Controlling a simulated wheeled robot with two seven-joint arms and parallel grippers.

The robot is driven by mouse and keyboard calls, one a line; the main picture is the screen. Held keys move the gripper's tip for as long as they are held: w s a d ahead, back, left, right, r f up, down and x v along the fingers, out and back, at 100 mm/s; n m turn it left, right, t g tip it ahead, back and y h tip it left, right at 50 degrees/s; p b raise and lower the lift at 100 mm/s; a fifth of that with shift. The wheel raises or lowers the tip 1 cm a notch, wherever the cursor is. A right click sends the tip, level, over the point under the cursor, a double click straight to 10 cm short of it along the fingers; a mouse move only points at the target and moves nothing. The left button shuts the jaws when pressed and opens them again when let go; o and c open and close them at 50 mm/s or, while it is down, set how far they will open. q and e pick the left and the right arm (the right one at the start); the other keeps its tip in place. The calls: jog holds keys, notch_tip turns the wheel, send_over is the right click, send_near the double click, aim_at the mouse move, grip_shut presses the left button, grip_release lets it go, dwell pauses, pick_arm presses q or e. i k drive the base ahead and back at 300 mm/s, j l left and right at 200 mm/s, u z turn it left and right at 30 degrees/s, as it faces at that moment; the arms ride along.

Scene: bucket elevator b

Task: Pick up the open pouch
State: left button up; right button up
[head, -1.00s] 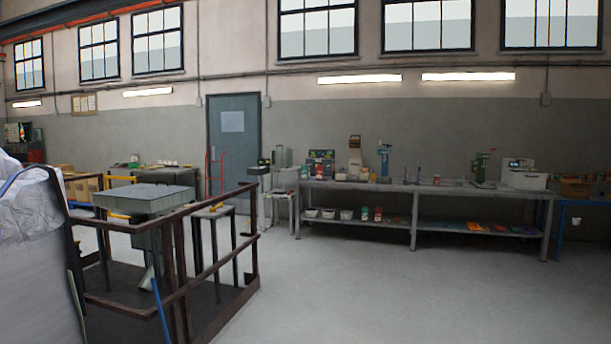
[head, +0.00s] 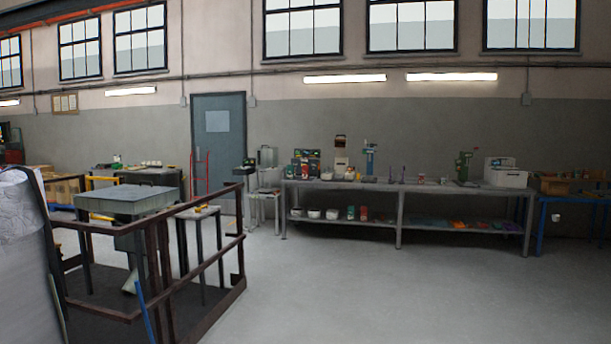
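I cannot make out an open pouch in the head view. Small items stand on the long grey workbench (head: 330,188) by the far wall, too small to tell whether a pouch is among them. Neither of my grippers is in view.
A brown railing (head: 200,232) encloses a platform with a grey-topped stand (head: 125,203) at left. A large whitish wrapped bulk (head: 22,265) fills the left edge. The floor ahead of the bench is clear.

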aim_at(304, 168)
jog(key=i+l+z, duration=0.15)
jog(key=i+z, duration=0.15)
jog(key=i, duration=0.35)
jog(key=i+l, duration=0.1)
jog(key=i, duration=1.05)
jog(key=i+l, duration=0.1)
jog(key=i, duration=1.05)
jog(key=i+u, duration=0.1)
jog(key=i, duration=0.35)
jog(key=i+l+u, duration=0.1)
jog(key=i, duration=0.35)
jog(key=i+l+u, duration=0.15)
jog(key=i, duration=0.3)
jog(key=i+l+u, duration=0.1)
jog(key=i, duration=0.35)
jog(key=i+l+u, duration=0.1)
jog(key=i+l, duration=0.15)
jog(key=i, duration=0.2)
jog(key=i+j+u, duration=0.1)
jog(key=i+j, duration=0.15)
jog(key=i, duration=0.6)
jog(key=i+j, duration=0.15)
jog(key=i, duration=0.7)
jog(key=i+j+u, duration=0.15)
jog(key=i, duration=0.65)
jog(key=i+z, duration=0.45)
jog(key=i, duration=1.25)
jog(key=i+u, duration=0.45)
jog(key=i, duration=0.8)
